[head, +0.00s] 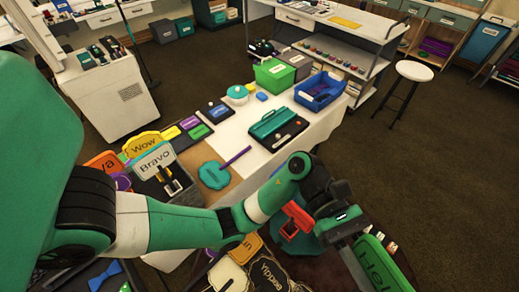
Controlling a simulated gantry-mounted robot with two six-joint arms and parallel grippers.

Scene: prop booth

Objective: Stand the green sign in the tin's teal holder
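The green sign (383,264), lettered "Hello", shows at the lower right, cut off by the bottom edge. My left arm reaches across from the left, and its dark gripper (343,224) is just above and left of the sign. The fingertips are not clear, so I cannot tell whether it is open or touches the sign. A red holder-like piece (297,218) and a teal round shape lie beside the gripper, partly covered by my arm. I cannot make out a teal holder for certain. My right gripper is not in view.
Signs stand at left, including "Wow" (143,144) and "Bravo" (154,160). A dark "Yippee" sign (268,273) lies below my arm. A teal toolbox (276,124), green bin (274,75) and blue crate (320,91) occupy the table's far part. White tabletop (240,132) is bare near the toolbox.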

